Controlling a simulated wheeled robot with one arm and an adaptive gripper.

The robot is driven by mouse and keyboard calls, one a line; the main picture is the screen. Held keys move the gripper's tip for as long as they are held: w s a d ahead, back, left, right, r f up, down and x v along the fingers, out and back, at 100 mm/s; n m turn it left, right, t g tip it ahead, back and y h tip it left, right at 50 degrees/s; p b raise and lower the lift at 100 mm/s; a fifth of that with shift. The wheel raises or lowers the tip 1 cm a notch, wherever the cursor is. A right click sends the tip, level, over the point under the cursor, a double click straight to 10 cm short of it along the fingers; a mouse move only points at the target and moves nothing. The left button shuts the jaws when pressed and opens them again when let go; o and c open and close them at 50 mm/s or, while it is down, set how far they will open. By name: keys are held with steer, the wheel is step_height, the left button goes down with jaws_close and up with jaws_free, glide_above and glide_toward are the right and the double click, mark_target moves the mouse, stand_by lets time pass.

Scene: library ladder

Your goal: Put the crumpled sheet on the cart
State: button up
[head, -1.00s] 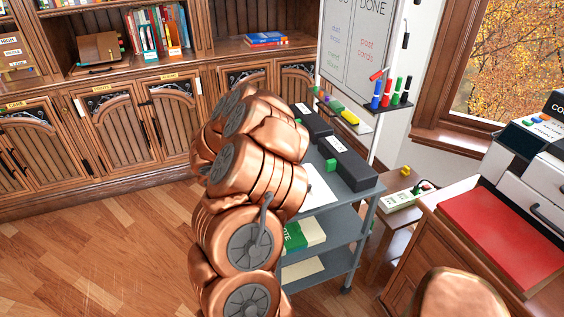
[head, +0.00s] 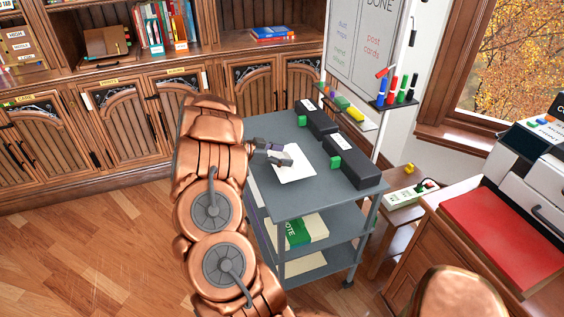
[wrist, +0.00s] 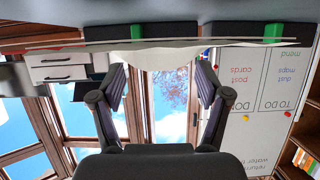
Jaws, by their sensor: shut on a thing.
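The crumpled sheet (head: 295,168) is a white, slightly uneven piece of paper at the left part of the grey cart (head: 290,203), over its top shelf. In the wrist view, which is upside down, the sheet (wrist: 160,55) spans between the two fingers of my gripper (wrist: 162,72) as a pale, wavy band. I cannot tell whether the sheet rests on the cart top or hangs just above it.
Two black boxes with green tabs, a far one (head: 316,120) and a near one (head: 352,162), line the cart's right side. A whiteboard (head: 360,45) stands behind. A low wooden bench (head: 400,210) and a cabinet with a red top (head: 490,228) are to the right.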

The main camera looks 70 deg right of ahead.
steer(key=shift+w+d+f, duration=0.1)
steer(key=shift+f+p, duration=0.3)
steer(key=shift+f, duration=1.4)
steer(key=o, duration=0.7)
steer(key=shift+f, duration=0.1)
steer(key=b+v, duration=0.1)
steer(key=v, duration=1.1)
steer(key=shift+r+b, duration=0.25)
steer(key=shift+b, duration=0.1)
